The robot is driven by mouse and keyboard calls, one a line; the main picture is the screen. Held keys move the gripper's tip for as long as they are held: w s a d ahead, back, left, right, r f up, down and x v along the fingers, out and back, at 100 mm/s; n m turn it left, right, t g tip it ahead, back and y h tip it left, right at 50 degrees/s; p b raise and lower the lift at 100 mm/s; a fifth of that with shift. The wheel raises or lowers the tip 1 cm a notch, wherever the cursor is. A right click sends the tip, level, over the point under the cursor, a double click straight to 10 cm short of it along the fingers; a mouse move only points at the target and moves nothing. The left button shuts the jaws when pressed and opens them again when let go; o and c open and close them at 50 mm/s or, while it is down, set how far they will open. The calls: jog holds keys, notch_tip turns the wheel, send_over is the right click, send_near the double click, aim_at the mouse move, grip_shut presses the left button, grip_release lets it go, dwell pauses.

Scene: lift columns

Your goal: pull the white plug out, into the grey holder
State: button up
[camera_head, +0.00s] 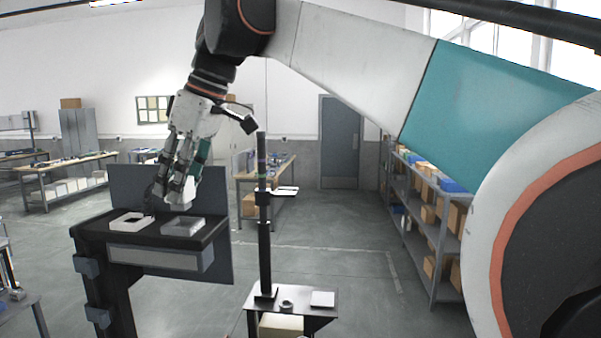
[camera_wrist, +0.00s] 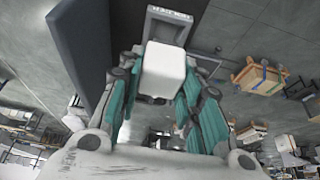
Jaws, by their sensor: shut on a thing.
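The white plug (camera_wrist: 164,70) is a block held between the fingers of my gripper (camera_wrist: 165,95) in the wrist view. In the head view my gripper (camera_head: 177,198) points down above the shelf, with the plug (camera_head: 180,207) showing at its fingertips. The grey holder (camera_head: 196,226) is an open frame just below the plug, on the right of the shelf. The holder (camera_wrist: 168,14) also shows beyond the plug in the wrist view, with a label on its rim. The plug looks above the holder; I cannot tell the exact gap.
A dark upright panel (camera_head: 125,184) stands behind. A black post (camera_head: 264,240) on a small table (camera_head: 259,299) stands to the right.

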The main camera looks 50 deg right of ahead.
jog(key=shift+s+f+b, duration=0.1)
jog(key=shift+f+b, duration=0.8)
jog(key=shift+f, duration=0.9)
dwell(0.4)
dwell(0.4)
jog(key=o, duration=1.1)
jog(key=shift+c, duration=0.2)
jog(key=o, duration=0.6)
jog(key=shift+r, duration=0.1)
jog(key=shift+r+p, duration=3)
jog(key=shift+r, duration=0.45)
